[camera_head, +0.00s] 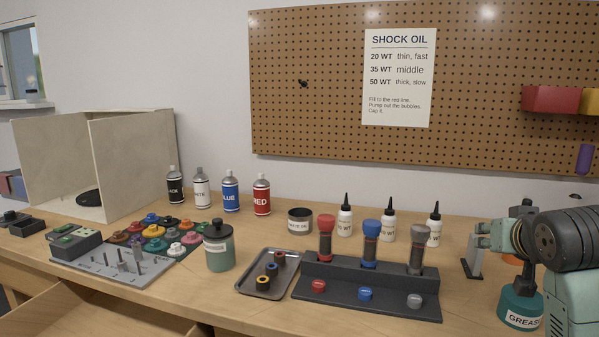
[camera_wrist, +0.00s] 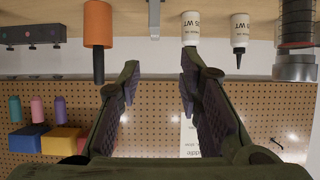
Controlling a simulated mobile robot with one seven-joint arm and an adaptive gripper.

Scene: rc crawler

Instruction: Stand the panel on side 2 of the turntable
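A flat black disc (camera_head: 88,198), which looks like the turntable, lies inside the pale open-fronted booth (camera_head: 135,160) at the far left; no side numbers can be read on it. I cannot pick out the panel for certain in either view. My gripper (camera_head: 482,235) is at the right of the bench, far from the booth, raised near a small grey stand (camera_head: 473,258). In the wrist view my gripper (camera_wrist: 158,78) has its two dark fingers wide apart with nothing between them.
Paint cans (camera_head: 231,194) stand beside the booth. A grey tray of pegs (camera_head: 110,264), a green jar (camera_head: 219,248), a small parts tray (camera_head: 262,287) and the dark shock stand (camera_head: 370,287) crowd the front. A grease tub (camera_head: 520,306) sits under my arm. An open drawer (camera_head: 100,318) juts out front left.

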